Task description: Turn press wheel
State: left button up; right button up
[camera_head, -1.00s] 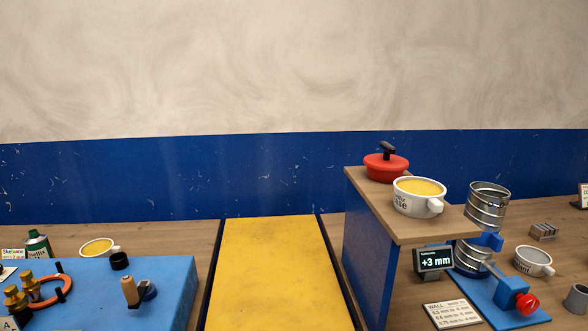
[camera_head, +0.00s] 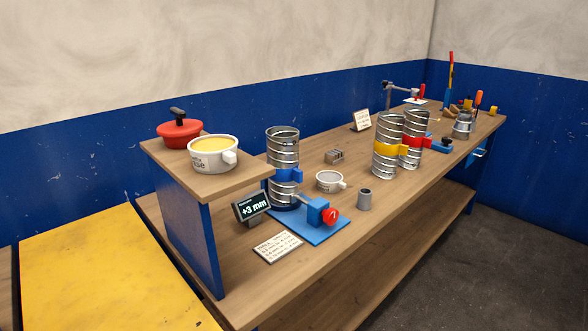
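A red round wheel or knob (camera_head: 330,215) sits at the front end of a blue block (camera_head: 316,208) on a blue base plate (camera_head: 310,232). A rod joins the block to a spiral metal duct (camera_head: 284,150) with a blue clamp (camera_head: 287,175), standing upright behind it. A small display (camera_head: 252,206) reading "+3 mm" stands left of the duct. Neither of my grippers shows in the head view.
Floor at lower right is clear.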

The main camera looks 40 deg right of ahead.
aim_at(330, 216)
jog(key=l+u, duration=0.15)
jog(key=l, duration=1.05)
jog(key=l+u, duration=0.15)
jog(key=l, duration=0.35)
jog(key=l+u, duration=0.15)
jog(key=l, duration=0.3)
jog(key=l+u, duration=0.15)
jog(key=l, duration=0.35)
jog(key=k+l+u, duration=0.15)
jog(key=l, duration=0.3)
jog(key=k+l+u, duration=0.2)
jog(key=l, duration=0.3)
jog(key=l+u, duration=0.15)
jog(key=l, duration=0.3)
jog(key=k+l+u, duration=0.15)
jog(key=l, duration=0.3)
jog(key=k+l+u, duration=0.15)
jog(key=l, duration=0.25)
jog(key=l+u, duration=0.1)
jog(key=l, duration=0.35)
jog(key=k+l+u, duration=0.1)
jog(key=l, duration=0.35)
jog(key=l+u, duration=0.1)
jog(key=l, duration=0.35)
jog(key=k, duration=0.05)
